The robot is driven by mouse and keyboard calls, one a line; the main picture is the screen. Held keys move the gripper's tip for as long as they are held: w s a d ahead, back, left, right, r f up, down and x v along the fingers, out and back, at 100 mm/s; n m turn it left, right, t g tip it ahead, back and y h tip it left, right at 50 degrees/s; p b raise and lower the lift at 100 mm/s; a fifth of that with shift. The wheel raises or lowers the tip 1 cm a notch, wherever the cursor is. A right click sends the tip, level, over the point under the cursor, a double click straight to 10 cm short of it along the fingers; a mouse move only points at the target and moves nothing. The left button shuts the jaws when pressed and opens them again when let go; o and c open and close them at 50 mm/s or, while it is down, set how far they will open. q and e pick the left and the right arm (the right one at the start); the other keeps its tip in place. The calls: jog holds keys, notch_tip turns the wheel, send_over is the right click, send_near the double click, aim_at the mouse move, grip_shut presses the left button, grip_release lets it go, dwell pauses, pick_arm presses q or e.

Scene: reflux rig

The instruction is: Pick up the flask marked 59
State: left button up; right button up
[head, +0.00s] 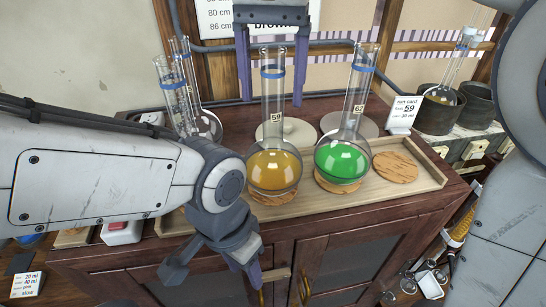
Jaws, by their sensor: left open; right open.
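The flask marked 59 (274,168) holds amber liquid and stands upright on the wooden tray, with a blue band near the top of its neck. My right gripper (273,98) points down from the top of the view, open. Its two purple fingers show left and right of the neck of flask 59, apart from it; I cannot tell whether they are around it or behind it. My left gripper (214,272) is open and empty, low in front of the cabinet, below and left of flask 59.
The flask marked 62 (343,158), with green liquid, stands close on the right. The wooden tray (432,180) has an empty cork ring (395,167) at right. Clear flasks (199,118) stand at left.

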aim_at(273, 130)
jog(key=shift+d+f, duration=0.1)
jog(key=shift+f, duration=1.35)
grip_shut()
dwell(0.3)
